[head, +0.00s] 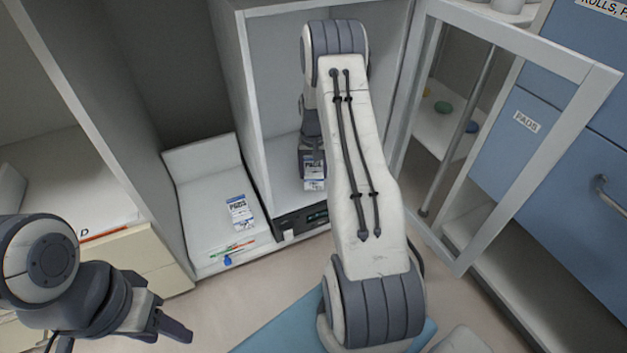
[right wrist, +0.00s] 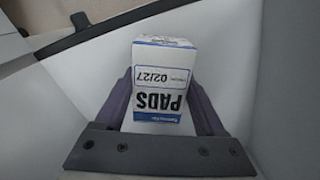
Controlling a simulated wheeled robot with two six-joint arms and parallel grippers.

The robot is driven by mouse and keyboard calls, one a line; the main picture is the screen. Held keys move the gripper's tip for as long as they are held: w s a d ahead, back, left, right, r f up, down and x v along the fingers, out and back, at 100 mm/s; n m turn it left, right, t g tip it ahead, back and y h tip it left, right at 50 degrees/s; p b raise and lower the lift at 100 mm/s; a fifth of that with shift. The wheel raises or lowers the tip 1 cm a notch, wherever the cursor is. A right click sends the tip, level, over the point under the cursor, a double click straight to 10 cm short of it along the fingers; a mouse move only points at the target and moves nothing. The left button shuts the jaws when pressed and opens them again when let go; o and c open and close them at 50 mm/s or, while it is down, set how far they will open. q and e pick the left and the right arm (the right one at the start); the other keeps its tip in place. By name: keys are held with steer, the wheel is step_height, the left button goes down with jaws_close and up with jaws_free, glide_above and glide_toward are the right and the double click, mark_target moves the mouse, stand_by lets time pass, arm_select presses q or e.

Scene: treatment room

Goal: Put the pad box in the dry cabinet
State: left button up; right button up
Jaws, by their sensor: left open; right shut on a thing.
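The pad box (head: 314,182), white with a blue-edged label, is between the fingers of my right gripper (head: 313,160). In the right wrist view the pad box (right wrist: 162,85) shows "PADS" and "02/27", with a dark finger on each side. My right arm reaches into the open dry cabinet (head: 284,157), and the box is inside, low over its floor. I cannot tell whether it touches the floor. The cabinet's glass-framed door (head: 540,150) stands open to the right. My left gripper (head: 172,322) is open and empty at the lower left, away from the cabinet.
Blue drawers (head: 550,150) stand right, behind the door. A display (head: 315,217) sits at the cabinet's base.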

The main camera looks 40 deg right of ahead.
mark_target(314, 168)
step_height(314, 168, down, 2)
steer(key=shift+f+b, duration=0.2)
steer(key=shift+b, duration=0.3)
steer(key=shift+r, duration=0.15)
steer(key=o, duration=1.4)
arm_select(q)
steer(key=shift+f, duration=0.85)
arm_select(e)
step_height(314, 168, up, 8)
steer(key=p, duration=0.5)
steer(key=shift+f, duration=0.2)
arm_select(q)
step_height(314, 168, up, 5)
steer(key=shift+f, duration=0.1)
